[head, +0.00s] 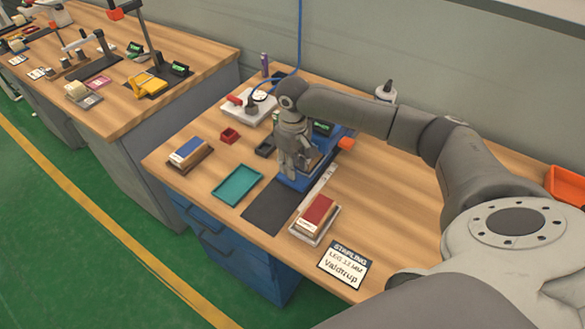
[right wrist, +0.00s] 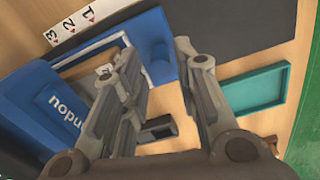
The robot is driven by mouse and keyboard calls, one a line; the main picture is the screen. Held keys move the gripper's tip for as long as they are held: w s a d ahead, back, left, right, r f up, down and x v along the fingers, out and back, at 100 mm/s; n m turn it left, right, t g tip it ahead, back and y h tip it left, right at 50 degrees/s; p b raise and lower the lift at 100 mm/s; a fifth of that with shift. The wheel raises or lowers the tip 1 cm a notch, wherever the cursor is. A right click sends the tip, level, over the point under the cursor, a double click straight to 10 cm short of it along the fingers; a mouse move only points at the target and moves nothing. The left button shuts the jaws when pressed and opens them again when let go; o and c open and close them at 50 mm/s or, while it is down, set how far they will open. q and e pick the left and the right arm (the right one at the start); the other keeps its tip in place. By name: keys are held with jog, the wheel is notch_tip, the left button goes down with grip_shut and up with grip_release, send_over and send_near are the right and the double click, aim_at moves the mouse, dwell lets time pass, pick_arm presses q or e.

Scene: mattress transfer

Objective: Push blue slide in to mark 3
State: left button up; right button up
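My right gripper (head: 293,165) is over the blue device on the wooden bench, fingers pointing down. In the right wrist view its fingers (right wrist: 157,52) are spread apart. A blue block (right wrist: 153,60), apparently part of the slide, shows beyond and between the fingertips. I cannot tell whether a finger touches it. The blue base (head: 292,183) is partly hidden by the gripper in the head view. A white strip (right wrist: 70,24) beside it bears the marks 3, 2 and 1. The strip also shows in the head view (head: 325,182). My left gripper is not in view.
A dark mat (head: 262,210) lies in front of the device. A teal tray (head: 237,186) is left of it. A red-topped block (head: 319,211) and a stapling card (head: 343,264) are near the front edge. An orange bin (head: 566,186) stands at the right.

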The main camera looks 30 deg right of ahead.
notch_tip(320, 180, down, 3)
jog(key=shift+r, duration=0.2)
jog(key=shift+c, duration=0.5)
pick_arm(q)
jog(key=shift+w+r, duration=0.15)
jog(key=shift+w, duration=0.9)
pick_arm(e)
grip_shut()
